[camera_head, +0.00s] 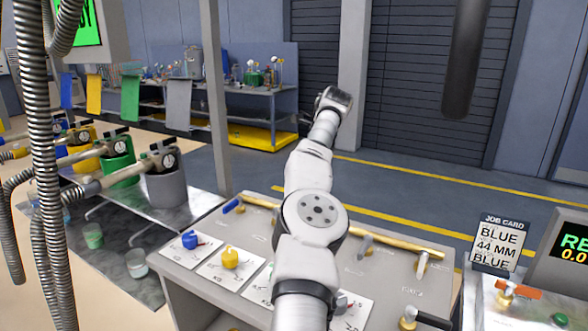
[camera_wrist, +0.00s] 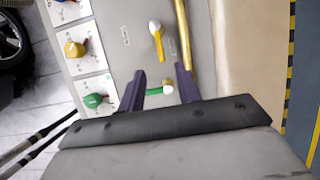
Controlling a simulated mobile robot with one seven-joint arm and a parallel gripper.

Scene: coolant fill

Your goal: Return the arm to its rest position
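My arm (camera_head: 310,165) rises from the bottom middle of the head view, over the panel, with a bent joint at its top. I cannot make out the fingers in the head view. In the wrist view my gripper (camera_wrist: 160,85) has its two dark fingers apart, with nothing held between them. Behind the fingers, a green-handled valve (camera_wrist: 160,91) sits on the panel; the gap to it is hard to tell.
The grey panel (camera_head: 395,285) carries a brass pipe (camera_head: 400,245), a blue knob (camera_head: 190,240) and a yellow knob (camera_head: 230,258). A job card (camera_head: 498,243) reads blue, 44 mm, blue. Hoses (camera_head: 38,150) hang at left. A grey can (camera_head: 167,188) stands on the left bench.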

